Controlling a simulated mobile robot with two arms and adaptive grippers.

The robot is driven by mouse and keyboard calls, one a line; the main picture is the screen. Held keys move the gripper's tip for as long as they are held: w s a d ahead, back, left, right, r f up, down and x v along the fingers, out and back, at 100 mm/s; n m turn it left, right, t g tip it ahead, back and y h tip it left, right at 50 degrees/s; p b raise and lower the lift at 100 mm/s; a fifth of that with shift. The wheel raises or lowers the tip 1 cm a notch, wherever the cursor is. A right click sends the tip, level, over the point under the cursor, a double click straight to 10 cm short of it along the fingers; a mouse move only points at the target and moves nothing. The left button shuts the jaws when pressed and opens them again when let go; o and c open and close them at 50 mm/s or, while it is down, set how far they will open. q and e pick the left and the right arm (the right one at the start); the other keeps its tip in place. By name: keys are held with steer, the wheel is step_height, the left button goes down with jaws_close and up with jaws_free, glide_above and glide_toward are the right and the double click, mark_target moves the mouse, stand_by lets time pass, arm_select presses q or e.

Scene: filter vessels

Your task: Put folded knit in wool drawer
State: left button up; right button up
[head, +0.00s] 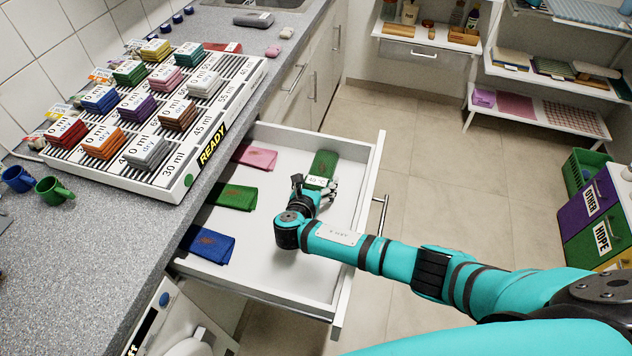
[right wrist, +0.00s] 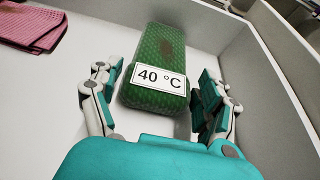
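A folded green knit (head: 323,164) with a "40 °C" label lies in the far right part of the open white drawer (head: 262,245). In the right wrist view the same knit (right wrist: 157,60) lies flat on the drawer floor, with a brown patch on top. My right gripper (head: 317,187) is low in the drawer at the knit's near end. In the wrist view its open fingers (right wrist: 157,95) stand on either side of the labelled end, with gaps visible between fingers and knit. My left gripper is not in view.
The drawer also holds a pink cloth (head: 255,157), a green cloth (head: 232,197) and a blue cloth (head: 207,245) along its left side. A "READY" rack (head: 180,185) with several folded stacks stands on the counter. The drawer's middle floor is clear.

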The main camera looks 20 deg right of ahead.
steer(key=o, duration=0.4)
steer(key=shift+c, duration=0.2)
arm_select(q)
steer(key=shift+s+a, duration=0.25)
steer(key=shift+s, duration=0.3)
arm_select(e)
steer(key=shift+r, duration=0.1)
steer(key=v, duration=1.2)
arm_select(q)
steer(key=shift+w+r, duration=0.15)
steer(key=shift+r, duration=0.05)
steer(key=shift+p, duration=0.3)
